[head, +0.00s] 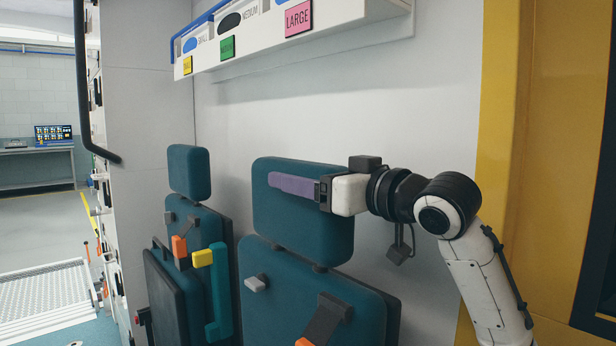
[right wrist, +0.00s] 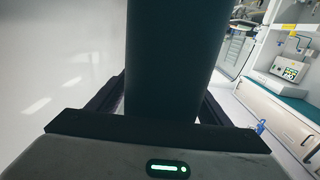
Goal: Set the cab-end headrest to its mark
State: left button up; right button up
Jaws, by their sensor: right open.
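The nearer seat's teal headrest (head: 320,228), on the right, stands above its teal backrest (head: 290,285) on short dark posts, with a small gap between. My right gripper (head: 282,183) reaches in from the right; one purple finger lies along the headrest's front face, and the other finger is hidden behind it. In the right wrist view the headrest (right wrist: 170,60) stands edge-on between the two dark open fingers. The farther seat's smaller headrest (head: 189,172) is raised above its own backrest on the left. I cannot make out a height mark. My left gripper is out of view.
A white shelf with size-labelled bins (head: 295,22) hangs on the wall above the seats. A yellow pillar (head: 502,120) stands at the right. Orange and yellow belt parts (head: 203,257) are on the farther seat. A metal ramp (head: 45,300) lies at the lower left.

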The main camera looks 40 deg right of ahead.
jog(key=shift+c, duration=0.2)
